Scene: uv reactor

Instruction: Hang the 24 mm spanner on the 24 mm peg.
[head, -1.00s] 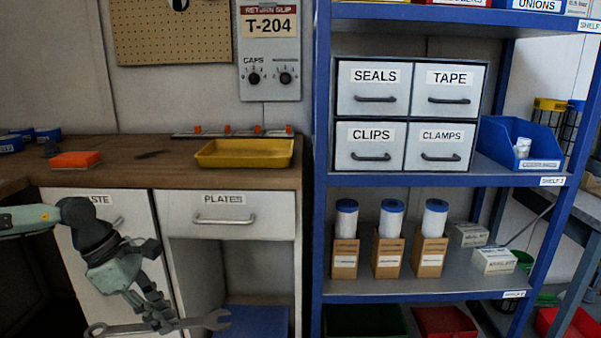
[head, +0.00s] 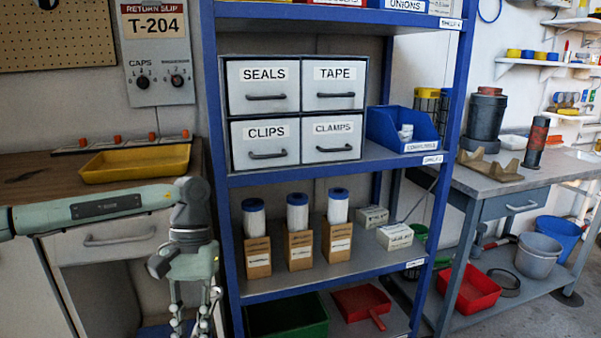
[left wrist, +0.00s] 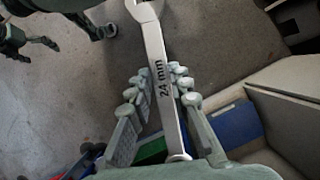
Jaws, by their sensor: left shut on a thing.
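The spanner (left wrist: 163,75), a long silver tool marked "24 mm", lies between the fingers of my left gripper (left wrist: 162,88) in the left wrist view. The gripper is shut on its shaft, and the open-jaw end points to the top of that picture. In the head view my left gripper (head: 195,312) hangs low, in front of the shelf's left post, with its fingertips near the bottom edge. What looks like part of my right gripper (left wrist: 42,44) shows at the upper left of the wrist view. No 24 mm peg is visible.
The bench holds a yellow tray (head: 135,162). The blue shelf unit (head: 211,130) stands close beside my left arm. A grey workbench (head: 485,181) stands at right, with floor before it.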

